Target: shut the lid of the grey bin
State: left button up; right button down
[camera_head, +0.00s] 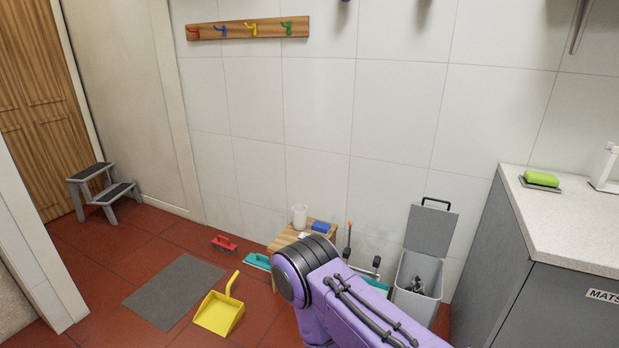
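The grey bin (405,268) stands on the floor against the tiled wall, right of centre. Its lid (431,229) is open and stands up at the back, with a dark handle loop at its top edge. Something dark and grey (416,286) shows inside the bin; I cannot tell what it is. A purple arm of mine comes in from the bottom right and passes in front of the bin's lower left. Neither gripper can be made out.
A grey worktop cabinet (545,305) stands right of the bin. A small wooden stool (283,240) with a white cup (299,217) and blue block (320,227) stands to the left. A yellow dustpan (219,313), grey mat (175,290) and red brush (224,244) lie on the floor.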

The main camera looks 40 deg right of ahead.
aim_at(431, 230)
jog(key=z, duration=1.95)
jog(key=i, duration=1)
jog(key=z, duration=0.5)
